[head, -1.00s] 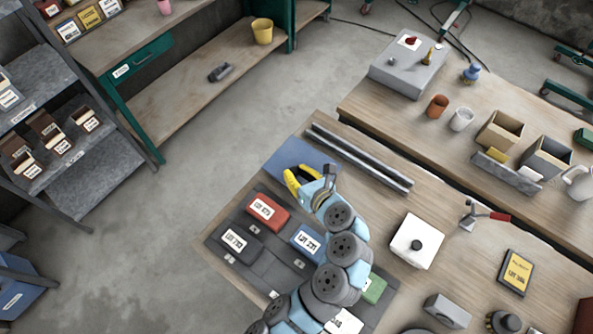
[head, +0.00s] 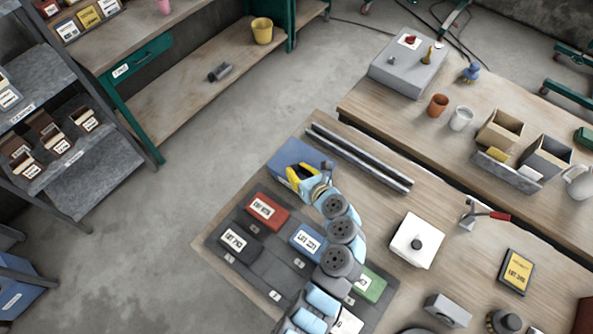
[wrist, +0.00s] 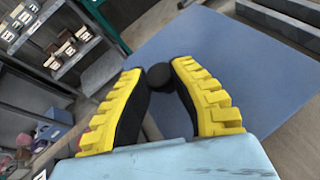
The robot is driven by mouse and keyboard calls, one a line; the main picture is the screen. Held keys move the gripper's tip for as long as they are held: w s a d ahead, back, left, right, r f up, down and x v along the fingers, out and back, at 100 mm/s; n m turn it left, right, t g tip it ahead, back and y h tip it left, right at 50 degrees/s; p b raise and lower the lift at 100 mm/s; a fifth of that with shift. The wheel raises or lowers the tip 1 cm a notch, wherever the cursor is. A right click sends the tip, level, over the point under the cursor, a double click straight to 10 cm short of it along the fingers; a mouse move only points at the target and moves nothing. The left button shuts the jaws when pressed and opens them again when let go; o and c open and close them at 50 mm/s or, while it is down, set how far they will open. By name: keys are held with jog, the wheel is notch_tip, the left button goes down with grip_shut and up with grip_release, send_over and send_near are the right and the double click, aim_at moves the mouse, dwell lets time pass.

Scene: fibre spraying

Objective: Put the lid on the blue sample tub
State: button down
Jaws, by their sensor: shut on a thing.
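My gripper (head: 300,176) has yellow-backed fingers and is over a broad blue, flat-topped piece (head: 290,152) at the bench's far left corner. In the wrist view, my gripper (wrist: 158,72) is shut on a black round knob (wrist: 159,78) between its fingertips. The blue flat surface (wrist: 245,65) spreads beneath and beyond the knob and looks like a lid. I cannot tell whether this lid is seated on a tub or held above it. A smaller blue box (head: 308,240) with a white label sits in the dark tray.
The dark tray (head: 262,268) also holds red (head: 267,210), black (head: 235,240) and green (head: 370,285) labelled boxes. Metal rails (head: 360,158) lie right of my gripper. Bare wood lies between.

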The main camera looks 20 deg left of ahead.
jog(key=shift+f, duration=0.35)
jog(key=shift+f, duration=0.15)
jog(key=c, duration=1)
grip_release()
jog(key=shift+c, duration=0.2)
jog(key=v, duration=1.2)
